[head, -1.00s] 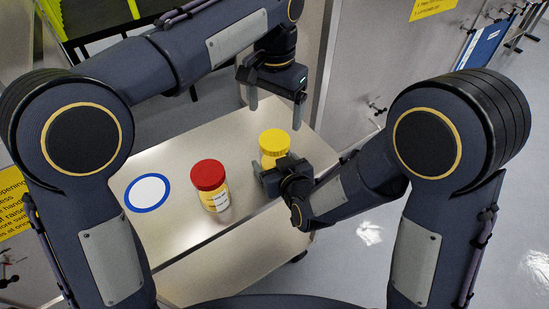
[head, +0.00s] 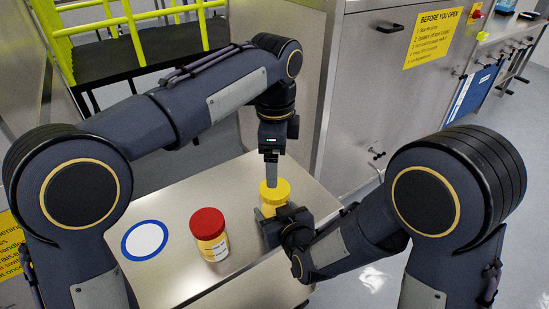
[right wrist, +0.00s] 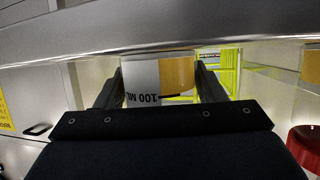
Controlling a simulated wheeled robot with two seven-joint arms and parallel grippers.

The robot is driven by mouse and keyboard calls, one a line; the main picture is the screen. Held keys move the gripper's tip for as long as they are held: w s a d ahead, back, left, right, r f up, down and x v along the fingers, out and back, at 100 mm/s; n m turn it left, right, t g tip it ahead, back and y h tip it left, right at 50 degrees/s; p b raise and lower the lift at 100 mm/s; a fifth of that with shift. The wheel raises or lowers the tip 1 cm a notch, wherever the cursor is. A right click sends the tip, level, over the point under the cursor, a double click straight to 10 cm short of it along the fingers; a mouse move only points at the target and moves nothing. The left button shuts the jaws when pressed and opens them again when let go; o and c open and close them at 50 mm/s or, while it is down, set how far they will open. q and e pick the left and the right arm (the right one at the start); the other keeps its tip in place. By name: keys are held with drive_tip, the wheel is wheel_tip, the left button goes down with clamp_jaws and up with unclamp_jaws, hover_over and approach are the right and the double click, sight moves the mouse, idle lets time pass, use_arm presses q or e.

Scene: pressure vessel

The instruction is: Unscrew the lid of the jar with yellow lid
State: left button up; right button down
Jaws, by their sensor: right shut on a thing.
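The jar with the yellow lid (head: 277,194) stands near the right side of the steel table in the head view. My right gripper (head: 276,222) is shut on the body of this jar from the front right. In the right wrist view the jar's body (right wrist: 158,80), with a white label reading 100 ML, sits between the two fingers. My left gripper (head: 272,178) points straight down at the yellow lid from above. One finger shows edge-on and overlaps the lid's top; the other finger is hidden, so its opening and any contact are unclear.
A jar with a red lid (head: 208,224) stands to the left on the table (head: 185,192). A white disc with a blue rim (head: 145,241) lies left of that. Steel cabinets (head: 365,95) stand behind to the right. A yellow-green railing (head: 125,22) is at the back left.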

sight(275, 204)
use_arm(q)
drive_tip(key=m, duration=1)
drive_tip(key=shift+f, duration=4)
drive_tip(key=shift+c, duration=0.5)
drive_tip(key=c, duration=1)
drive_tip(key=n, duration=0.6)
drive_tip(key=shift+c, duration=0.2)
drive_tip(key=o, duration=1.1)
